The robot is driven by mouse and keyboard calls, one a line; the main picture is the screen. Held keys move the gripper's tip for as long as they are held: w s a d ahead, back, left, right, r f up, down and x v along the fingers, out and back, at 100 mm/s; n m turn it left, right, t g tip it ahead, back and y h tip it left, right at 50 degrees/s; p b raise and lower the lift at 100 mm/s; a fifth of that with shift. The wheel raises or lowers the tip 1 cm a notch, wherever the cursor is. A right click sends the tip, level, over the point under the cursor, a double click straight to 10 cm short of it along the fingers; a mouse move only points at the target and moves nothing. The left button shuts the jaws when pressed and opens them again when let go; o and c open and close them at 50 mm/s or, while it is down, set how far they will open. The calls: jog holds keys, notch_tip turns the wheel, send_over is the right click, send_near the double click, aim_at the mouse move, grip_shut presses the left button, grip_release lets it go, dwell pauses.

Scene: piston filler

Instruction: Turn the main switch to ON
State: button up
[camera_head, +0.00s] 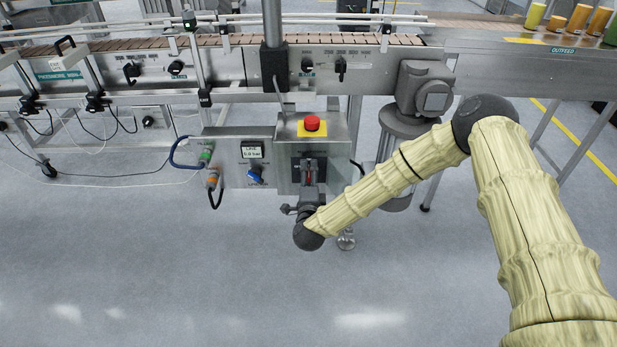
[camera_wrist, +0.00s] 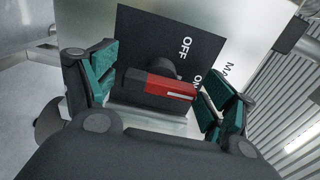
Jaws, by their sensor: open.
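The main switch has a red handle (camera_wrist: 171,86) on a black plate (camera_wrist: 150,45) lettered OFF, with a partly hidden ON beside it. In the wrist view the handle lies between the two teal-padded fingers of my gripper (camera_wrist: 158,95), which is open around it. Its red end is close to the right finger; I cannot tell whether they touch. In the head view my gripper (camera_head: 308,185) is at the front of the grey control box, in front of the switch (camera_head: 302,166), and hides part of it.
A red emergency stop button (camera_head: 312,123) on a yellow plate tops the box. To its left are a small display (camera_head: 252,150), a blue knob (camera_head: 255,175) and cables (camera_head: 185,163). A motor (camera_head: 425,90) and the conveyor (camera_head: 330,42) stand behind. The floor in front is clear.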

jog(key=s, duration=1.2)
dwell(0.3)
jog(key=s+d+f+n+g+y, duration=0.2)
jog(key=s+f+n+g, duration=0.35)
jog(key=s+f, duration=0.35)
jog(key=s+d+f+n+g+y, duration=0.1)
jog(key=s+d+f+n+g, duration=0.25)
jog(key=s+f+n, duration=0.4)
jog(key=s+d+f+n+g+h, duration=0.15)
jog(key=s+d+g, duration=0.25)
jog(key=s+d, duration=0.6)
jog(key=s+d+f+n+g+h, duration=0.1)
jog(key=s+d+f+n+g, duration=0.35)
jog(key=s, duration=0.95)
notch_tip(320, 180, up, 26)
jog(key=d+m+p, duration=0.1)
jog(key=d+p, duration=0.1)
jog(key=p, duration=2.2)
jog(key=shift+w+d+f, duration=0.15)
jog(key=shift+d+f, duration=0.05)
jog(key=shift+g+h, duration=0.25)
jog(key=shift+c, duration=0.2)
